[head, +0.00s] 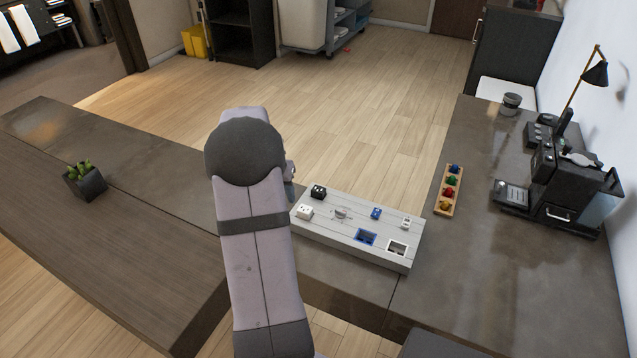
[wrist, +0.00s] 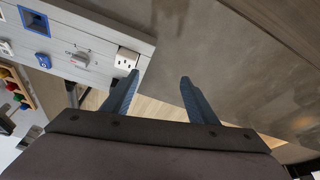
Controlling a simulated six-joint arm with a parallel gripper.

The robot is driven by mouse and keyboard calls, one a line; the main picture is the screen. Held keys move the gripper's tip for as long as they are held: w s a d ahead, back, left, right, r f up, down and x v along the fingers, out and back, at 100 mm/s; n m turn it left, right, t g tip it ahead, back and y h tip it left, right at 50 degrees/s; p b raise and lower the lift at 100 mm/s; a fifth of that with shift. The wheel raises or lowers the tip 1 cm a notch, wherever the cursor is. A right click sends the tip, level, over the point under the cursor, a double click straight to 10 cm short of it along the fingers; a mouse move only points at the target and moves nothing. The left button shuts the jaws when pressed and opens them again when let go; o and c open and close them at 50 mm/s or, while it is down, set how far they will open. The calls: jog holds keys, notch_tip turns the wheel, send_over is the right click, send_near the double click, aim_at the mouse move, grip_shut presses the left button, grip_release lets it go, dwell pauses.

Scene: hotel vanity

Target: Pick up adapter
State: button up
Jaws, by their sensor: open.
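A light grey board (head: 330,233) on the counter carries several small plugs and sockets. A white block with dark slots (head: 305,212) is at its left end; it also shows in the wrist view (wrist: 127,60). A black block (head: 318,191) stands behind it. A small blue piece (head: 376,213) and a small white piece (head: 406,222) are farther right. I cannot tell for certain which one is the adapter. My gripper (wrist: 160,76) is open, with nothing between its fingers. In the wrist view the white block is just beyond the left fingertip, apparently apart from it. My arm mostly hides the gripper in the head view.
The board also has a blue-framed socket (head: 366,237) and a white-framed socket (head: 397,247). A wooden rack with coloured pieces (head: 447,190) and a coffee machine (head: 567,184) stand to the right. A potted plant (head: 85,182) is at left, with bare counter around it.

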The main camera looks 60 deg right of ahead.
aim_at(318, 189)
jog(key=shift+s+d+f+m+g+h+p, duration=0.15)
jog(key=shift+s+d+m+p, duration=0.3)
jog(key=shift+s+d, duration=0.95)
jog(key=shift+s+d+f+m+g+h+p, duration=0.15)
jog(key=shift+s+d+m, duration=0.55)
jog(key=shift+d, duration=1.35)
jog(key=shift+s+d+m+h+p, duration=0.1)
jog(key=shift+s+d+m+p, duration=0.3)
jog(key=shift+s+d, duration=1.1)
jog(key=shift+w+d+f, duration=0.15)
jog(key=shift+w+d, duration=0.1)
jog(key=shift+p+x, duration=0.85)
jog(key=shift+x, duration=1.6)
jog(key=shift+w, duration=0.2)
jog(key=shift+c, duration=0.7)
jog(key=c, duration=1)
